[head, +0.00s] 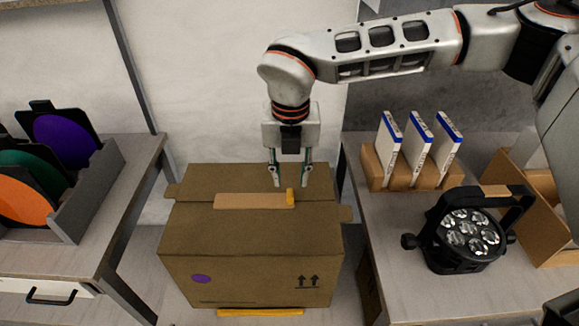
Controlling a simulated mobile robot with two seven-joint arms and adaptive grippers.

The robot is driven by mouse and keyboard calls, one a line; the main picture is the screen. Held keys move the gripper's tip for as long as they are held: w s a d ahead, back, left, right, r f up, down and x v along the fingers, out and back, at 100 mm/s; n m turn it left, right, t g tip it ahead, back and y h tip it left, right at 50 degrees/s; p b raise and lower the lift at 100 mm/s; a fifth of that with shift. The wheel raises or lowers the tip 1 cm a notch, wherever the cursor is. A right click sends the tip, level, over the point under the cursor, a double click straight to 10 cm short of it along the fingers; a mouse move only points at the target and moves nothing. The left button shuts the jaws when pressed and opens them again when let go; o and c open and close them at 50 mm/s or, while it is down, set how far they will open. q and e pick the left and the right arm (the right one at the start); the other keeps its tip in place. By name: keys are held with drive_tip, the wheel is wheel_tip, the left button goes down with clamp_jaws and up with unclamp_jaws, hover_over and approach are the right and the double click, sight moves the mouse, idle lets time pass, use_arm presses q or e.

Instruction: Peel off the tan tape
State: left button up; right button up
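The tan tape (245,201) lies flat across the top of a closed brown cardboard box (205,237). A small yellow tab (290,196) stands at the tape's right end. My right gripper (290,183) comes down from above over that end, fingers pointing down. Its two fingers are apart, one on each side of the tab as seen here. I see nothing clamped between them, and whether they touch the tape I cannot tell. My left gripper is not in view.
A par can light (467,233) and a brown holder with white upright packs (420,150) stand on the right table. A grey rack (88,190) with coloured discs is on the left table. A yellow strip (260,312) shows at the box's bottom front edge.

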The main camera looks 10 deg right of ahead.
sight(290, 193)
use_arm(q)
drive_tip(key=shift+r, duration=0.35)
use_arm(e)
drive_tip(key=shift+w+f, duration=0.2)
drive_tip(key=shift+f, duration=1.3)
drive_tip(key=shift+w+f, duration=0.15)
drive_tip(key=shift+f, duration=1.3)
drive_tip(key=c, duration=0.8)
clamp_jaws()
